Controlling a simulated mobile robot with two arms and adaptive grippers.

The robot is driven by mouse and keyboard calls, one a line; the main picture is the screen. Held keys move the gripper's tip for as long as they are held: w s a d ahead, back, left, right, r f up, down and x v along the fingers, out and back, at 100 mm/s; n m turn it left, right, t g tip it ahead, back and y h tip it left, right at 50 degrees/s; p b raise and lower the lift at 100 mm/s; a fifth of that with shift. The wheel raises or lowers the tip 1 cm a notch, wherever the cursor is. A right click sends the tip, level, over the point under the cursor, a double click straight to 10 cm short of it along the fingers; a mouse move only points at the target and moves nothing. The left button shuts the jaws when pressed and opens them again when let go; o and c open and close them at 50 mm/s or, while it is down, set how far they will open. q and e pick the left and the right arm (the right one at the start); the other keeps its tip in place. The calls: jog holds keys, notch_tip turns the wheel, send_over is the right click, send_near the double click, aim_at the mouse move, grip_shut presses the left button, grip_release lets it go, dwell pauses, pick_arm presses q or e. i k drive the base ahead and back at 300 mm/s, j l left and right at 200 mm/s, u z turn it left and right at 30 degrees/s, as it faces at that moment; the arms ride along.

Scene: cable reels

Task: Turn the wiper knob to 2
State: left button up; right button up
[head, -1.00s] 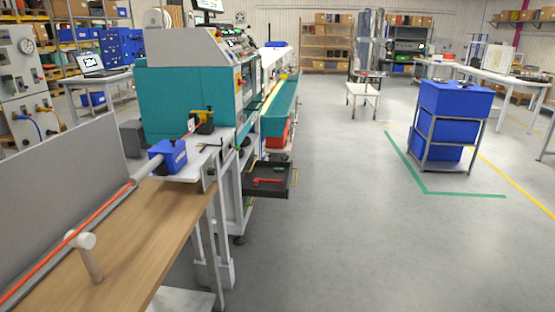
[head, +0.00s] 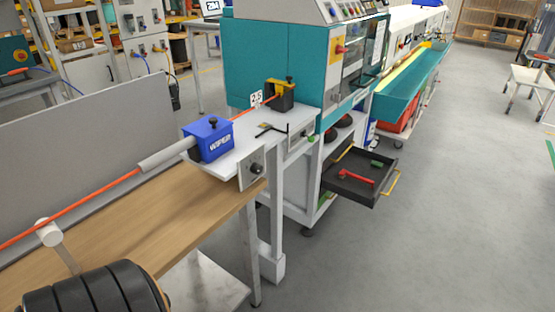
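The blue wiper box (head: 207,143), lettered WIPER, sits on a light metal shelf at the end of the wooden bench. A small black knob (head: 213,122) stands on top of it. A dark round knob (head: 257,170) also shows on a plate on the shelf's front face; its markings are too small to read. An orange cable (head: 75,211) runs along the bench through a grey tube into the wiper box. Neither of my grippers is in view.
A teal machine (head: 272,60) stands behind the shelf. A black and yellow fitting (head: 281,94) sits beside a small sign reading 2.5. An open black drawer (head: 345,190) with a red tool juts out. The grey floor (head: 445,220) to the right is clear.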

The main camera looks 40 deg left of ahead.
aim_at(257, 169)
jog(key=i+u, duration=0.3)
jog(key=u, duration=0.2)
jog(key=i+l+u, duration=0.25)
jog(key=u, duration=0.2)
jog(key=i+l+u, duration=0.3)
jog(key=u, duration=0.2)
